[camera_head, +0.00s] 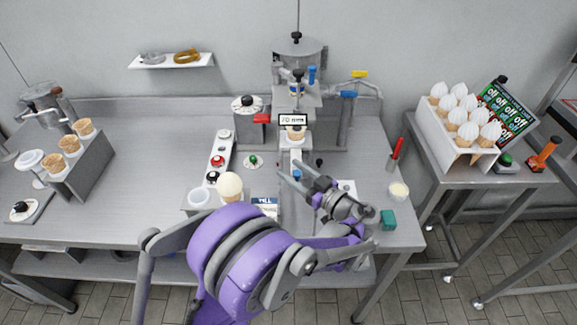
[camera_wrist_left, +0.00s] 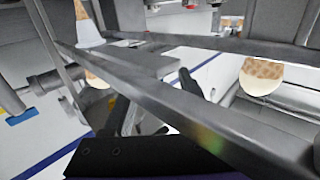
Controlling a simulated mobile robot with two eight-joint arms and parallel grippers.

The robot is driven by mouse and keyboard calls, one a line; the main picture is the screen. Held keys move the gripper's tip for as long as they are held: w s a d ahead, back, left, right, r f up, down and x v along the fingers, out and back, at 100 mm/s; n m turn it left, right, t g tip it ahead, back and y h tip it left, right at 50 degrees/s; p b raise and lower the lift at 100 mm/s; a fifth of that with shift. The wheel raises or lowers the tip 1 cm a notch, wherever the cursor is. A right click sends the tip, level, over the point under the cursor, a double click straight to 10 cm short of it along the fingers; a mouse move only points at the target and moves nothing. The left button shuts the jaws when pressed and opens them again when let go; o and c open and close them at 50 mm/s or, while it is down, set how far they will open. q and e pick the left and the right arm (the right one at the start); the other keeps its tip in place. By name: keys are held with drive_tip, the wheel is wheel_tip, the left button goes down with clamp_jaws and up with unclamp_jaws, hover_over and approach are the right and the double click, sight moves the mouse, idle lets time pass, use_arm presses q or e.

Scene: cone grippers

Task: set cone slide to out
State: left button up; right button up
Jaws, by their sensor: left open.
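The grey machine (camera_head: 297,62) stands at the back middle of the table. A cone (camera_head: 296,133) sits low in it, just below a small "70 mm" display (camera_head: 293,119). A narrow pale slide part (camera_head: 292,152) reaches from the cone toward the front. My left gripper (camera_head: 289,168) is open and empty, in front of this part. I cannot tell whether it touches the slide. In the left wrist view the picture is tilted; a cone (camera_wrist_left: 262,76) shows at right and another (camera_wrist_left: 84,18) at upper left. My right gripper is not in view.
A button panel (camera_head: 216,158) and a cone with a cream top (camera_head: 230,187) stand left of the gripper. A cone holder (camera_head: 88,160) stands far left. A white cone rack (camera_head: 452,140) stands on the side table.

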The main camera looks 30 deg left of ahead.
use_arm(q)
drive_tip(key=shift+x, duration=0.9)
drive_tip(key=shift+c, duration=0.2)
clamp_jaws()
idle(0.7)
